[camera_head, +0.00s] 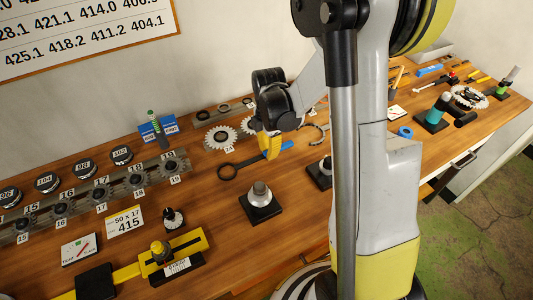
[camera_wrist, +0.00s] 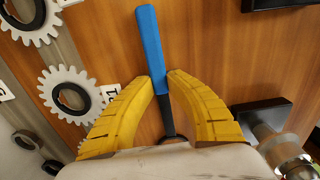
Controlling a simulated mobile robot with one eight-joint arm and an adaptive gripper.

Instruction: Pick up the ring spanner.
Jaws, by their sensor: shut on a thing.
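The ring spanner (camera_head: 245,163) has a dark ring end at the left and a blue handle at the right. In the wrist view its blue handle (camera_wrist: 150,45) runs up between the fingers, with the dark shaft below. My gripper (camera_head: 271,150) points down over the handle. In the wrist view my gripper's yellow fingers (camera_wrist: 161,84) are shut on the handle near where it meets the shaft. The ring end is mostly hidden by the gripper body there. The spanner lies level, at or close to the wooden bench top; I cannot tell if it touches.
White chainrings (camera_head: 220,137) lie behind the spanner; one also shows in the wrist view (camera_wrist: 70,95). A metal cone on a black base (camera_head: 261,197) stands in front. A row of numbered cogs (camera_head: 100,194) runs left. Bare bench (camera_head: 215,210) lies in front of the ring end.

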